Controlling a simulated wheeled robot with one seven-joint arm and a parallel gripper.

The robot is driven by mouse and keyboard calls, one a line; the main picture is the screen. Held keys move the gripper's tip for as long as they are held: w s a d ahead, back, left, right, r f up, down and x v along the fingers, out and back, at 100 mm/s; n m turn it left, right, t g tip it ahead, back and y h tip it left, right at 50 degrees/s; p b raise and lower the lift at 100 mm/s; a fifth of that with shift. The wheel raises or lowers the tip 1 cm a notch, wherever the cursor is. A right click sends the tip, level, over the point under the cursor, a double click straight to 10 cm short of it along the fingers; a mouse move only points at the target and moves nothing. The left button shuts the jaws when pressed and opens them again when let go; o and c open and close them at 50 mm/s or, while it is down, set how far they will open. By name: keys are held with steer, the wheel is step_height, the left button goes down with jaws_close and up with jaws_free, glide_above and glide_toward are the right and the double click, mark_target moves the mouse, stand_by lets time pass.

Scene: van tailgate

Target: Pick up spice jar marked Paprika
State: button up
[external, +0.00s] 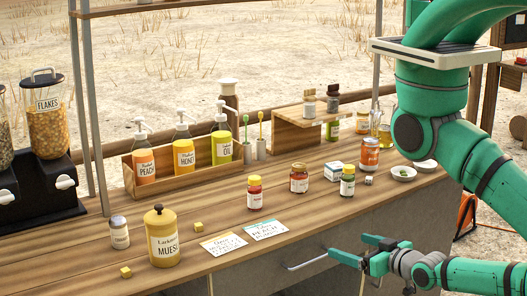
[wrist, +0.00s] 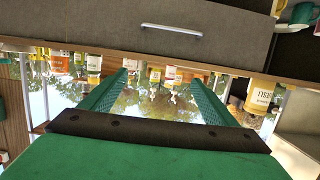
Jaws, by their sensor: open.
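No label reading Paprika is legible. My gripper (external: 348,247) is open and empty in front of the counter's drawer front, below the countertop and apart from every jar. The wrist view shows its two green fingers spread (wrist: 157,85), with the counter items upside down and small beyond.
The wooden counter (external: 200,210) has a drawer handle (external: 306,260) beside my gripper. A muesli canister (external: 162,237), a bottle caddy (external: 160,186), an orange can (external: 370,155), an amber jar (external: 299,178) and two cards (external: 265,229) stand or lie on it. The front right countertop is fairly clear.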

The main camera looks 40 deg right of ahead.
steer(key=c, duration=0.6)
steer(key=shift+w, duration=0.1)
steer(key=y, duration=0.2)
glide_toward(260, 182)
steer(key=shift+n, duration=0.3)
steer(key=s+f, duration=0.1)
steer(key=f, duration=0.1)
steer(key=s+d+f, duration=0.1)
steer(key=s+f, duration=0.3)
steer(key=f, duration=0.1)
steer(key=shift+d, duration=0.2)
steer(key=w+r+n+g+y, duration=0.1)
steer(key=w+r, duration=0.1)
steer(key=w, duration=0.1)
steer(key=w+r+n, duration=0.1)
steer(key=w+r, duration=0.1)
steer(key=w, duration=0.2)
steer(key=w+a+r+n+g+y, duration=0.1)
steer(key=w+r, duration=0.1)
steer(key=w, duration=0.1)
steer(key=shift+w+r+g+y, duration=0.25)
steer(key=shift+w+g+y, duration=0.05)
steer(key=shift+x, duration=5.4)
